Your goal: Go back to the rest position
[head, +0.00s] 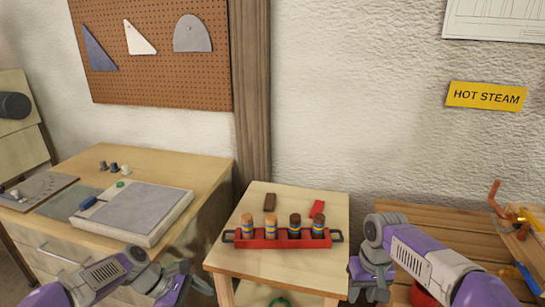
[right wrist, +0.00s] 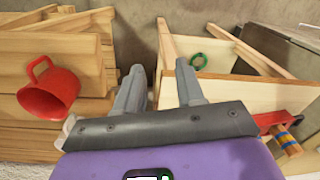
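My right gripper (head: 369,292) hangs low in the head view, just right of the small wooden table. In the right wrist view its two grey fingers (right wrist: 159,88) stand apart with nothing between them. My left arm comes in from the lower left. Its gripper (head: 186,284) is at the bottom edge of the head view, in front of the drawer cabinet, and its fingertips are too unclear to judge.
A small table (head: 240,262) bears a red rack (head: 262,243) with several striped pegs. A red mug (right wrist: 48,92) is by the slatted bench (head: 480,240) at right. A cabinet (head: 200,165) stands left. A green ring (right wrist: 198,61) is inside the small table.

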